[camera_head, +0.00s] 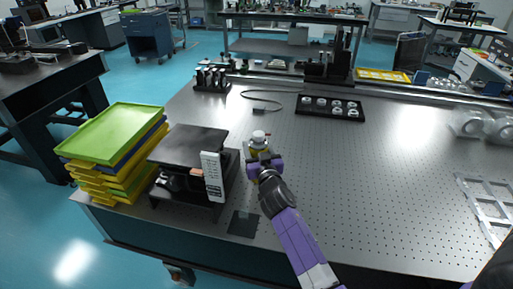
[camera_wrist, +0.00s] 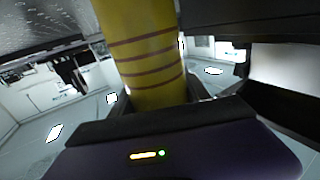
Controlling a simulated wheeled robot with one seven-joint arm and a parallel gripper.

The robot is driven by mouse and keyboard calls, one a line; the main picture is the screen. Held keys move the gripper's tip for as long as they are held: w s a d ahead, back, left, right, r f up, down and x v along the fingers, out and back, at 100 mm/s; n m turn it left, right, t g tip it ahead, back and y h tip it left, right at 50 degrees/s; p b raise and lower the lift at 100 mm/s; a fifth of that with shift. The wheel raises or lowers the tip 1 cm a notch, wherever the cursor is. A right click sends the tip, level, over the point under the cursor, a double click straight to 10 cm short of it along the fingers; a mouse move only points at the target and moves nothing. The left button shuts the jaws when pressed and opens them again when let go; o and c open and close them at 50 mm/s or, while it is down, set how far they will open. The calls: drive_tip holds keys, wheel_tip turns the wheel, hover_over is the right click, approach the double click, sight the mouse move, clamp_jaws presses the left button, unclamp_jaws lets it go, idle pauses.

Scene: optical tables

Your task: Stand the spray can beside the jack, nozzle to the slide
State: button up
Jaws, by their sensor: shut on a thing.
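The spray can (camera_head: 259,140) has a white top and a yellow body. It stands roughly upright just right of the jack (camera_head: 188,147), a black lab lift with a flat top plate. My gripper (camera_head: 263,160) is shut around the can; its purple parts hide most of the can's body in the head view. In the wrist view the yellow can with dark red bands (camera_wrist: 147,60) fills the middle between my fingers, its top out of frame. I cannot tell whether its base touches the table. I cannot make out which way the nozzle points, nor pick out the slide with certainty.
A white remote-like panel (camera_head: 212,176) leans at the jack's front right. Stacked trays (camera_head: 112,135) stand left of it. A dark square plate (camera_head: 243,223) lies in front. A black tray of optics (camera_head: 330,106) and a cable (camera_head: 262,98) lie behind. The table's middle right is clear.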

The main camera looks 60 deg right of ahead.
drive_tip(key=shift+f, duration=0.15)
drive_tip(key=o, duration=1.7)
